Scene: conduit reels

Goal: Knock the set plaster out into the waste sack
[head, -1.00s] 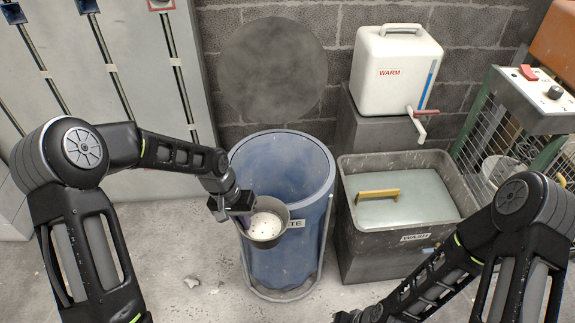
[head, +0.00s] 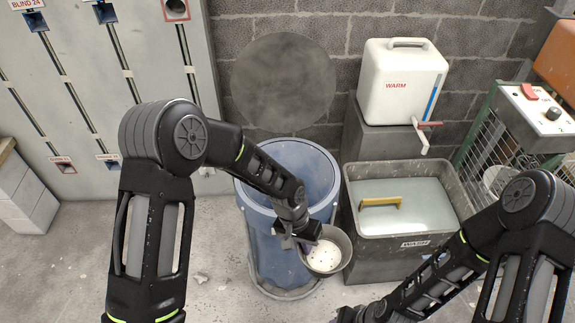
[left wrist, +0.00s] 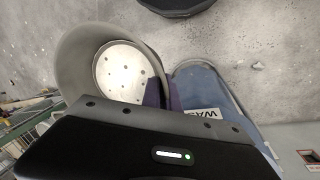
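A grey bucket (head: 341,241) has white plaster with dark specks (head: 325,257) at its bottom. My left gripper (head: 302,238) is shut on the bucket's rim, at the bucket's left side. The bucket also shows in the left wrist view (left wrist: 72,62), with its open mouth facing the camera and purple fingertips (left wrist: 162,94) at its wall. The blue waste sack (head: 262,247) stands behind and left of the bucket; my left arm covers part of its mouth. Its label shows partly in the left wrist view (left wrist: 203,114). My right gripper (head: 346,315) is cut off at the bottom edge.
A grey wash tub (head: 404,243) of cloudy water, with a yellow-handled tool (head: 380,202) on it, stands right of the sack. A white warm-water container (head: 400,85) with a tap sits behind it. Pale crumbs (head: 200,278) lie on the floor at left.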

